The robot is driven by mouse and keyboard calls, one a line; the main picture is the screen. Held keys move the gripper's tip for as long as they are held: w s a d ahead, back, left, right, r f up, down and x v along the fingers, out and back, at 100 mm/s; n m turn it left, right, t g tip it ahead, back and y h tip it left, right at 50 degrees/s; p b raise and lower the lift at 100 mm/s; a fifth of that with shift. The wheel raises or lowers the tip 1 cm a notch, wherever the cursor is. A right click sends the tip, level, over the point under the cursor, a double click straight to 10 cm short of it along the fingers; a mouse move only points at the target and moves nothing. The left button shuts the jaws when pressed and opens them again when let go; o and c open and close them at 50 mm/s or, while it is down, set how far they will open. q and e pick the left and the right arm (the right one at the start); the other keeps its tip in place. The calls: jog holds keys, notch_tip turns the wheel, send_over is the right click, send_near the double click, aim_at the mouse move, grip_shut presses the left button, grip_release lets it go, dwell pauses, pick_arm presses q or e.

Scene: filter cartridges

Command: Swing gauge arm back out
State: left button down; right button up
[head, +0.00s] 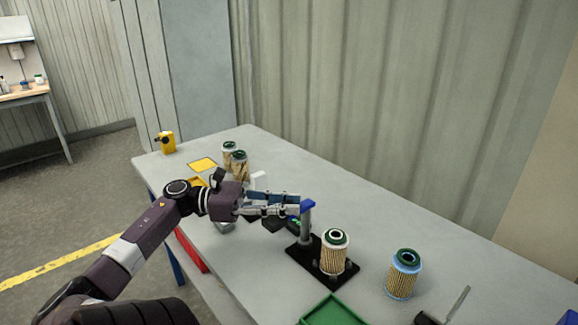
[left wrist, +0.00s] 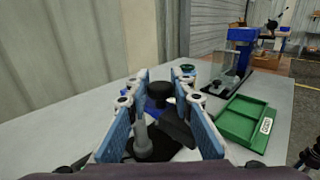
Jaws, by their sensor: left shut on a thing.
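The gauge stand has a black base plate (head: 300,262), a grey post (head: 305,228) and a blue gauge arm (head: 307,205) on top. My left gripper (head: 297,204) reaches in from the left and is shut on the gauge arm at the top of the post. In the left wrist view, a black knob (left wrist: 160,94) shows between the blue-padded fingers, with blue of the arm partly hidden behind it. A filter cartridge (head: 334,255) with a green top stands upright on the base, right of the post. The right gripper is not in view.
A blue-rimmed cartridge (head: 403,276) stands at right, near a green tray (head: 330,312) and a thin metal tool (head: 458,302). Two cartridges (head: 240,166) stand at the back left, near a yellow pad (head: 203,164) and a yellow device (head: 165,142).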

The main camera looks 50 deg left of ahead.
pick_arm(q)
jog(key=shift+r, duration=0.1)
dwell(0.4)
jog(key=c, duration=1.7)
grip_release()
jog(key=shift+a, duration=0.1)
jog(key=v, duration=1.2)
jog(key=shift+w+a, duration=0.1)
jog(key=shift+a, duration=0.1)
